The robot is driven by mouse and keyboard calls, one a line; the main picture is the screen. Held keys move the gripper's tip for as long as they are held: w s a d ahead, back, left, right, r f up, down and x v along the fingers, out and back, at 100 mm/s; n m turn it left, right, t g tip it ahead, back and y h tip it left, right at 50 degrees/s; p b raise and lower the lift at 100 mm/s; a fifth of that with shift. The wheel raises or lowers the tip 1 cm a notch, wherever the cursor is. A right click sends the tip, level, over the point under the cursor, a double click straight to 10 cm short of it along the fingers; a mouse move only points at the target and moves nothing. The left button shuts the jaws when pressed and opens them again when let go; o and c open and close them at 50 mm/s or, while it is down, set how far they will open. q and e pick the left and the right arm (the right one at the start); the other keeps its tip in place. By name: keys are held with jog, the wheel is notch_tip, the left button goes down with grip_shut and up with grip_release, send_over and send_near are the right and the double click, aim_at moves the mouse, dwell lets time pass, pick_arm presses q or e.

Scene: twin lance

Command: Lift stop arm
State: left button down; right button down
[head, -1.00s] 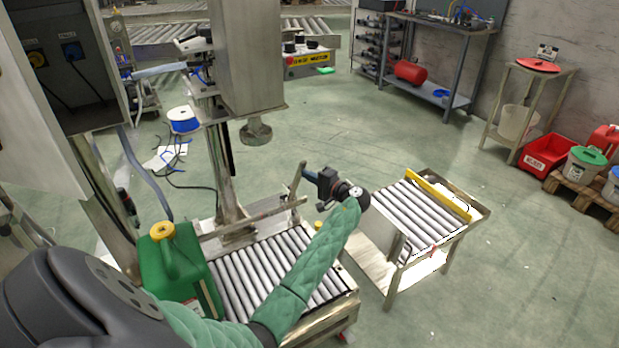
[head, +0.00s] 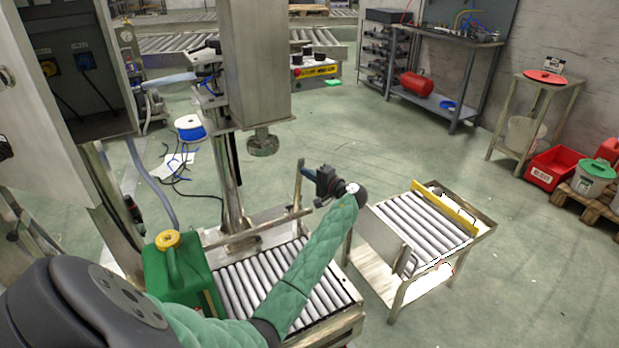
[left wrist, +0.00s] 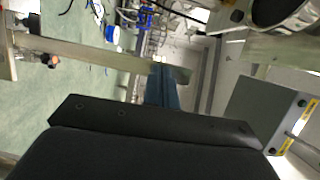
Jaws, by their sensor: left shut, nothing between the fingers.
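A metal bar (head: 262,229) runs across the roller conveyor (head: 240,285). A narrow upright metal bar (head: 298,188) stands near its right end; I cannot tell which of the two is the stop arm. My left gripper (head: 308,173) comes in from the right, close beside the upright bar's upper part. In the left wrist view, its shut, empty blue-grey fingers (left wrist: 162,84) reach the end of a flat metal bar (left wrist: 105,54). I cannot tell whether they touch. My right gripper is out of view.
A green jerrycan (head: 180,272) with a yellow cap stands at the conveyor's left. A filler nozzle (head: 263,143) hangs behind the bars. A roller table (head: 425,228) with a yellow rail (head: 445,207) stands to the right. Open floor lies behind it.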

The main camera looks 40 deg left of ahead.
aim_at(301, 163)
pick_arm(q)
jog(key=shift+w+a+r+b, duration=0.2)
jog(key=shift+w+a, duration=0.15)
jog(key=shift+a, duration=0.5)
jog(key=shift+w+a+r+b, duration=0.1)
jog(key=shift+w+a+r, duration=0.2)
jog(key=shift+a, duration=0.5)
jog(key=shift+w+a+r+b, duration=0.15)
jog(key=shift+w+a, duration=0.25)
jog(key=shift+a, duration=0.45)
jog(key=shift+d, duration=0.1)
jog(key=d+p, duration=0.1)
jog(key=d, duration=0.8)
jog(key=shift+s+d, duration=0.25)
jog(key=shift+d, duration=0.15)
